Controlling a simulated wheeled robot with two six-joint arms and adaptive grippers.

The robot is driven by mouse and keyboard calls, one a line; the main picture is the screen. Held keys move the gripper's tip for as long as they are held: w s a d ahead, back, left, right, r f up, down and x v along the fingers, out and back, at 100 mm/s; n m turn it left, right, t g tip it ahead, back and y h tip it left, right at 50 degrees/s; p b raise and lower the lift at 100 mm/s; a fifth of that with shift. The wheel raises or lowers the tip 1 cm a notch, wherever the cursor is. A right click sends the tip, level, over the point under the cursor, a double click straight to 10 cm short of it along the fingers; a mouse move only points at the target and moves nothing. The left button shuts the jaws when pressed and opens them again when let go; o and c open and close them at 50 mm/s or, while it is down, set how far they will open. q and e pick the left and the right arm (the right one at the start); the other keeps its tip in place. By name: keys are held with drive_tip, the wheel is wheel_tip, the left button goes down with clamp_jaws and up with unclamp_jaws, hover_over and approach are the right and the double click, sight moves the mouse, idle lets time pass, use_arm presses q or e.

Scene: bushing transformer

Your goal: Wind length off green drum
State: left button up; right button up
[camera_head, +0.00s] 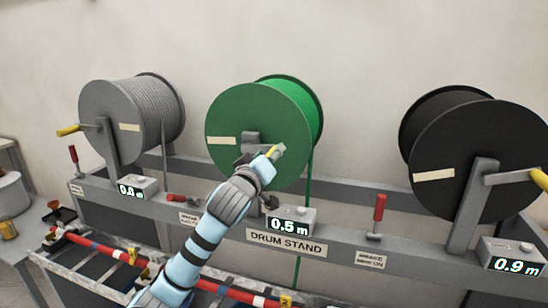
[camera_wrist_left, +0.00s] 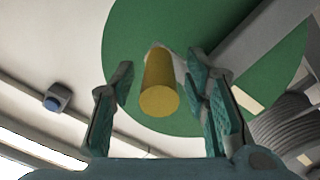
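The green drum (camera_head: 255,125) hangs on the drum stand (camera_head: 340,254) between two other drums. Its counter (camera_head: 287,222) reads 0.5 m. A green strand (camera_head: 309,178) runs down from its right side behind the counter. My left gripper (camera_head: 272,154) is in front of the drum's face at its crank, partly hiding it. In the left wrist view the yellow crank handle (camera_wrist_left: 159,85) lies between the fingers of the left gripper (camera_wrist_left: 163,95), with gaps on both sides, so it is open. A red-handled lever (camera_head: 178,198) left of my arm lies flat. My right gripper is not in view.
A grey drum (camera_head: 110,112) stands left with its counter (camera_head: 131,188); a black drum (camera_head: 465,165) stands right with its counter reading 0.9 m (camera_head: 514,262). Their red brake levers (camera_head: 73,155) (camera_head: 380,207) stand upright. A rack with red tube (camera_head: 110,252) runs below.

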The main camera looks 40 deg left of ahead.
use_arm(q)
drive_tip(key=shift+c, duration=1.4)
drive_tip(key=shift+w, duration=0.15)
clamp_jaws()
drive_tip(key=shift+f, duration=0.15)
drive_tip(key=shift+f+m+p, duration=0.3)
drive_tip(key=shift+f+m, duration=0.7)
drive_tip(key=shift+m, duration=0.4)
drive_tip(key=s+a+f+m+p, duration=0.2)
drive_tip(key=a+f+m, duration=0.5)
drive_tip(key=m, duration=0.8)
drive_tip(key=shift+s+a+f+m+p, duration=0.15)
drive_tip(key=shift+s+a+m+p, duration=0.25)
drive_tip(key=shift+p, duration=0.2)
drive_tip(key=shift+a, duration=0.1)
